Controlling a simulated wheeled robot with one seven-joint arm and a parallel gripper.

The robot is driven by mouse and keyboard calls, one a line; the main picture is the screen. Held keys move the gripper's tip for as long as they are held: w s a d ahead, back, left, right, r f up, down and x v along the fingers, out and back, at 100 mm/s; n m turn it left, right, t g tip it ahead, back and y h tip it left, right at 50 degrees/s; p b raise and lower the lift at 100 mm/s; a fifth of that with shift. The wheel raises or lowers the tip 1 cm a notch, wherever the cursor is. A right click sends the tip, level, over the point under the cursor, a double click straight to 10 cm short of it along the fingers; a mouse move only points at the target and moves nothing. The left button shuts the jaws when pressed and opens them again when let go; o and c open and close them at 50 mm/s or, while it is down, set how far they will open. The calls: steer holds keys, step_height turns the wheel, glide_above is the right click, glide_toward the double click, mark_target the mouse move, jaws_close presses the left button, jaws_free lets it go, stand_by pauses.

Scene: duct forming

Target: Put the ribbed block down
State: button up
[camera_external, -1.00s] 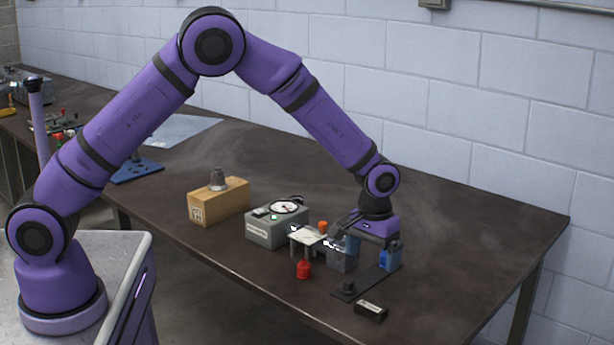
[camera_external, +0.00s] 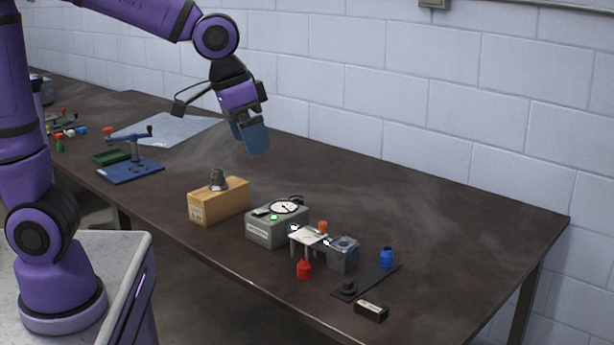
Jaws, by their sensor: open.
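I cannot make out ribs on any piece, so I cannot tell for sure which is the ribbed block. A grey block (camera_external: 343,254) with a round opening on top stands upright on the table, beside a dark flat plate (camera_external: 372,279). My gripper (camera_external: 250,135), with blue fingers, is raised above the table at upper left, well away from these pieces. It is open, with nothing seen between its fingers.
A grey box with a dial (camera_external: 276,228), a small white-topped stand (camera_external: 307,236), a red piece (camera_external: 304,269) and a small black box (camera_external: 371,311) crowd the front. The table's right side is clear.

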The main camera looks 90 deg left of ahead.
steer(key=s+d+r+m+t, duration=0.1)
steer(key=s+d+m+t, duration=0.1)
steer(key=s, duration=1.8)
steer(key=shift+s+d+m, duration=0.2)
steer(key=shift+d+m, duration=0.35)
steer(key=shift+m, duration=0.25)
steer(key=shift+r, duration=0.1)
